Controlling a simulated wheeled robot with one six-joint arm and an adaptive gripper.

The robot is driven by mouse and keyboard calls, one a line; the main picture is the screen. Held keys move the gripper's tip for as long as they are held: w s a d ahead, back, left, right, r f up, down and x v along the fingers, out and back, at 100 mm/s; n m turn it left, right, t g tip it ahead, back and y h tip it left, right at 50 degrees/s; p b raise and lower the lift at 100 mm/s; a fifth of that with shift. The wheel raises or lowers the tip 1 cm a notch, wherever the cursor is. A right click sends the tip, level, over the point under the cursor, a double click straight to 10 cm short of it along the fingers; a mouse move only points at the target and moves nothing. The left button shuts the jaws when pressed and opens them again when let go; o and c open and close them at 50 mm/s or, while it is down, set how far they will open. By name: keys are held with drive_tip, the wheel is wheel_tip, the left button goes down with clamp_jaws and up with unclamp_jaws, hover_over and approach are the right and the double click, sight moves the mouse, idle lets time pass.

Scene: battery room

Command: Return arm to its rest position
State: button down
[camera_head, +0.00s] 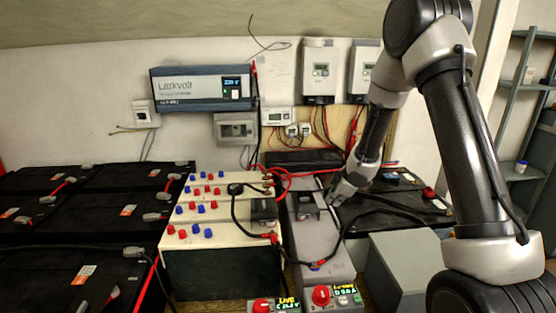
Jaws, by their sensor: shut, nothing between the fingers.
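My arm comes in from the right and bends down toward the bench. My gripper (336,196) is at its lower end, shut and empty. It is close above or beside the grey box (303,228) in the middle, by a small dark block on that box's top. I cannot tell whether the fingertips touch it.
Black batteries (95,215) fill the left, and a cream-topped box with red and blue knobs (210,213) stands left of the gripper. Black cables drape around the grey box. A plain grey box (405,262) stands front right; shelves (522,130) are far right. Wall units (318,75) hang behind.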

drive_tip(key=s+d+r+m+g+h, duration=0.2)
drive_tip(key=s+d+r+m, duration=0.3)
drive_tip(key=s, duration=0.3)
drive_tip(key=s+d+r+m+g+h, duration=0.25)
drive_tip(key=s+d+r+m, duration=0.2)
drive_tip(key=s+d, duration=0.35)
drive_tip(key=s+a+r+m+t+y, duration=0.1)
drive_tip(key=s+a+r+m+t, duration=0.1)
drive_tip(key=s+r, duration=0.7)
drive_tip(key=s+a+r+m+t+y, duration=0.1)
drive_tip(key=s+a+r+m+t, duration=0.1)
drive_tip(key=s+r, duration=0.7)
drive_tip(key=s+m, duration=0.1)
drive_tip(key=s, duration=0.3)
drive_tip(key=shift+r, duration=0.25)
drive_tip(key=shift+a, duration=0.1)
